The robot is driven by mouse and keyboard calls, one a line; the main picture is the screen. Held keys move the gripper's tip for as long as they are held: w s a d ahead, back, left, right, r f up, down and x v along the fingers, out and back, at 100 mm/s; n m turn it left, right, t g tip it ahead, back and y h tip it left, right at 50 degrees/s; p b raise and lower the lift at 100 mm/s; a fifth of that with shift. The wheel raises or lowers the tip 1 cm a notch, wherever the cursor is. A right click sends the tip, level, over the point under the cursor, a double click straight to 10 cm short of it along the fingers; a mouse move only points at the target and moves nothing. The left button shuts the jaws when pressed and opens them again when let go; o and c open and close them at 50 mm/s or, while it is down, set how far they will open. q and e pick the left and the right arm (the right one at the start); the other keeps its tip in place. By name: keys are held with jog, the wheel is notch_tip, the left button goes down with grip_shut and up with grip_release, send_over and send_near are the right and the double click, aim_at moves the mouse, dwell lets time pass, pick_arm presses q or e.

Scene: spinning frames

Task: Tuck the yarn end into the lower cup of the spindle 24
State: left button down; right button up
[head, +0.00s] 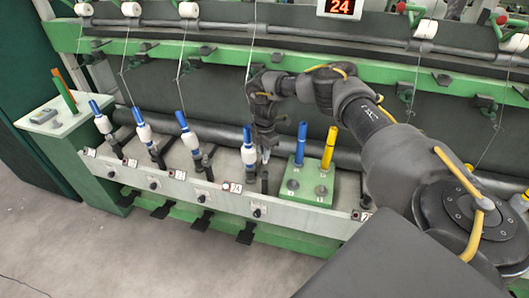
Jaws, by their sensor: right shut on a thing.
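My right gripper (265,154) reaches down from the right arm to just right of a spindle with a blue tube and white yarn (249,154). It is shut on the yarn end, which is too thin to make out between the fingers. A thin yarn runs down from the upper rail toward this gripper. The spindle's dark lower part (264,182) is small, and its lower cup cannot be made out clearly. A red-lit display (340,8) reads 24 at the top. My left gripper is not in view.
Several other spindles with blue tubes, such as this one (188,138), stand to the left along the pale rail (150,180). A green box (311,180) with blue and yellow tubes stands close on the right. A grey device (43,116) lies on the left end cabinet.

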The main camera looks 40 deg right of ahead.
aim_at(264, 163)
jog(key=shift+f, duration=0.1)
jog(key=shift+f+b, duration=2.15)
jog(key=shift+b, duration=0.05)
jog(key=shift+f+b, duration=0.6)
jog(key=shift+f, duration=0.65)
jog(key=o, duration=0.8)
jog(key=shift+c, duration=0.2)
jog(key=shift+r, duration=0.1)
